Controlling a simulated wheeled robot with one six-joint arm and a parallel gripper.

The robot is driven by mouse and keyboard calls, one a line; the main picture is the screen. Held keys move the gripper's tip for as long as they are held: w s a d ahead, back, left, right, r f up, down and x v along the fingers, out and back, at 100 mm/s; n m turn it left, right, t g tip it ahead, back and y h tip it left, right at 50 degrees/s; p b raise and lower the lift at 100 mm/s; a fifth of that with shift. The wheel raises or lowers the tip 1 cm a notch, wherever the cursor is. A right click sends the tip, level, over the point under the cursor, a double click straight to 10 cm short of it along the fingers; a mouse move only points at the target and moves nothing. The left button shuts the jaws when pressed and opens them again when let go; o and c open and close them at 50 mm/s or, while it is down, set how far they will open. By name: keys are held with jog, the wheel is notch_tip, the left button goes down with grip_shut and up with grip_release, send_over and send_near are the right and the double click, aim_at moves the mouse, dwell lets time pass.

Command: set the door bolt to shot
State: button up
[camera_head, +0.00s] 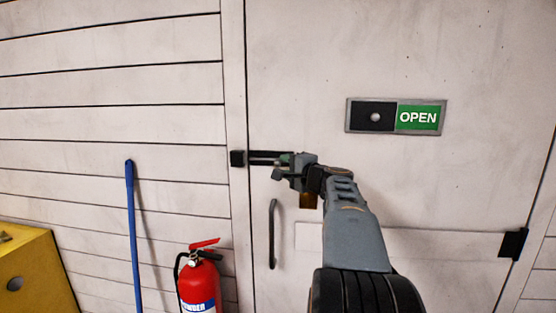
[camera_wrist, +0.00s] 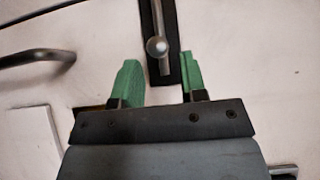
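The door bolt (camera_head: 266,157) lies across the left edge of the pale door, as a dark plate with a metal rod. In the wrist view the bolt's round metal knob (camera_wrist: 157,46) sits on the rod over the black plate. My gripper (camera_head: 286,167) is at the bolt's right end and hides part of it. In the wrist view my gripper (camera_wrist: 160,80) is open, with two green fingers apart. The knob appears just beyond the fingertips, between them; contact cannot be seen. A black keeper block (camera_head: 237,158) is on the frame left of the bolt. The rod's far end is unclear.
A sign reading OPEN (camera_head: 418,118) is on the door above right. A dark pull handle (camera_head: 272,234) is below the bolt. A red extinguisher (camera_head: 198,283), a blue pole (camera_head: 132,220) and a yellow box (camera_head: 35,265) stand left of the door.

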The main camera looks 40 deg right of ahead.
aim_at(278, 162)
jog(key=shift+w+p, duration=0.5)
jog(key=shift+w, duration=1.7)
grip_shut()
